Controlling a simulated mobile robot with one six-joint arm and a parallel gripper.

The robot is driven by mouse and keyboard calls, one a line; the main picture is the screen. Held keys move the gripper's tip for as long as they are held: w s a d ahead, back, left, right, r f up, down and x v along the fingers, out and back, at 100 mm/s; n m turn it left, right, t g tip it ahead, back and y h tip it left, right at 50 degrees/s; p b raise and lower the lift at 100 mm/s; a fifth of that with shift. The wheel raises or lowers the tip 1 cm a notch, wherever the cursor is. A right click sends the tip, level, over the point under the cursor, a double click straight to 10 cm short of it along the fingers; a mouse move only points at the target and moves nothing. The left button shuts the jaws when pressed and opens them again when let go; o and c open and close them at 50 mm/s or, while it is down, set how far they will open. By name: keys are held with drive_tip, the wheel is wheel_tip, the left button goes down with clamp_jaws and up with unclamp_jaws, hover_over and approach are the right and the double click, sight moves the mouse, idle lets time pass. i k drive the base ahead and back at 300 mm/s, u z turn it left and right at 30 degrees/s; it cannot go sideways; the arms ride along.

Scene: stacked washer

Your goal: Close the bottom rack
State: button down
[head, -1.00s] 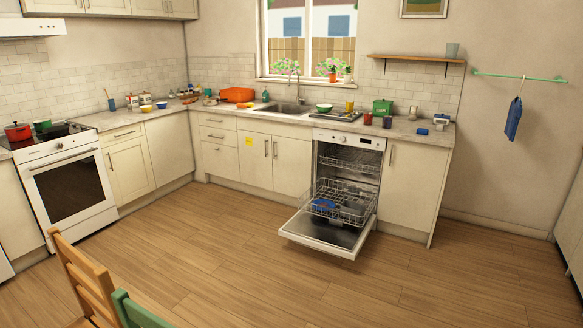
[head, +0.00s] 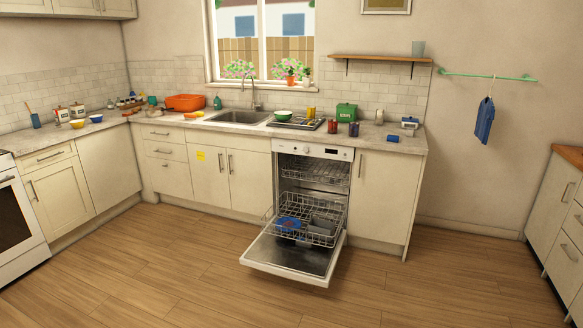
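The dishwasher (head: 318,150) stands open under the counter, right of the sink, in the head view. Its door (head: 290,257) is folded down flat above the floor. The bottom rack (head: 323,228) is pulled out over the door and holds a blue item (head: 289,223) and a grey basket-like part. The upper rack (head: 308,173) appears to be inside the dishwasher. My gripper is not in view.
The wooden floor (head: 180,270) in front of the dishwasher is clear. An oven (head: 18,215) stands at the left edge and a drawer cabinet (head: 565,235) at the right edge. Several items sit on the counter (head: 395,142).

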sight(306, 216)
drive_tip(key=u, duration=0.15)
drive_tip(key=i, duration=0.85)
drive_tip(key=u, duration=0.5)
drive_tip(key=i, duration=1.05)
drive_tip(key=u, duration=0.35)
drive_tip(key=i, duration=1.6)
drive_tip(key=u, duration=0.1)
